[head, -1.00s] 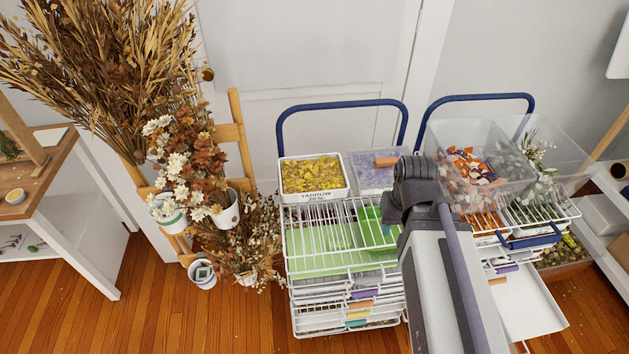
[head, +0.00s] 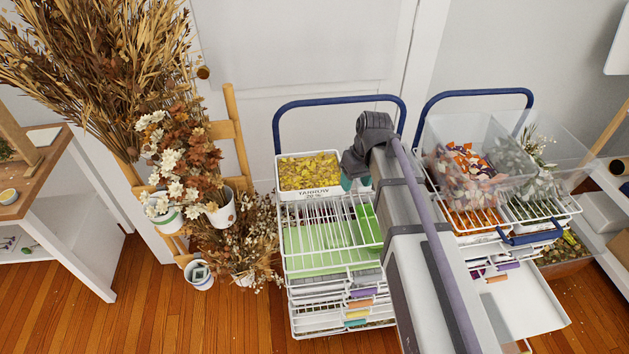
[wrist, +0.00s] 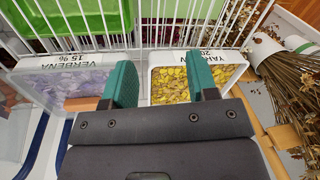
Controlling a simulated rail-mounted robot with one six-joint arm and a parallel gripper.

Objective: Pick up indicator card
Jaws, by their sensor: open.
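No thing in view is clearly marked as the indicator card. A small flat orange piece (wrist: 82,103) lies on the clear tray of purple flowers labelled VERBENA (wrist: 90,64), left of my gripper in the wrist view; it may be the card. In the head view, my gripper (head: 355,184) shows partly behind my arm, right of the yellow tray (head: 310,194). My arm hides the VERBENA tray there.
The trays stand at the back of a white wire-shelf cart (head: 330,262) with a blue handle (head: 340,101). A second cart (head: 515,232) with clear bins (head: 465,165) stands at right. Dried flowers in pots (head: 222,212) crowd the left. Floor is clear at lower left.

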